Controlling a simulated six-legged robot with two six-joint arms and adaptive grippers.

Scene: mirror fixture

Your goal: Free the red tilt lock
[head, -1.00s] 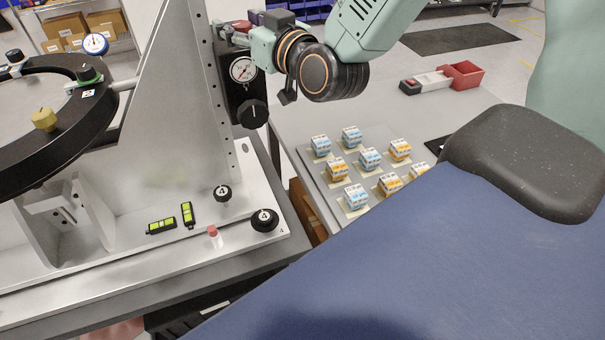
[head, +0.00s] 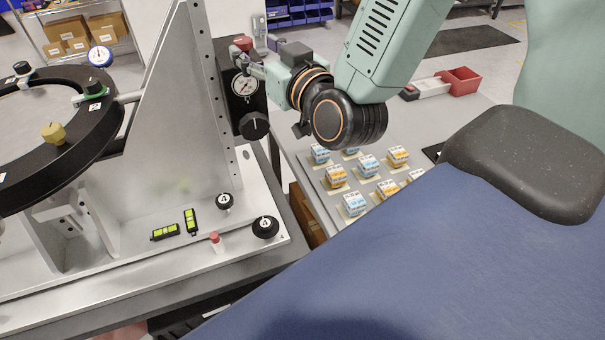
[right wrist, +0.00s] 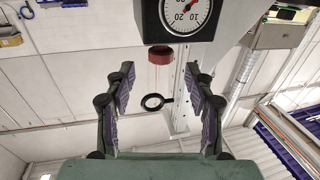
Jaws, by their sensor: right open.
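A red knob (head: 242,43), which looks like the tilt lock, sits just above the dial gauge (head: 244,86) on the black block of the upright metal post. In the right wrist view the red knob (right wrist: 169,60) hangs below the gauge (right wrist: 187,16), between and beyond the fingertips. My right gripper (head: 252,62) reaches in from the right beside the knob and partly overlaps it. In the right wrist view the gripper (right wrist: 160,76) is open and empty, with clear space between its fingers and the knob. My left gripper is not in view.
A black ring (head: 60,150) with a yellow knob stands at left. A black knob (head: 254,125) is below the gauge. A small red-capped part (head: 216,241) and two green levels stand on the base plate. Several small boxes (head: 354,204) cover the table at right.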

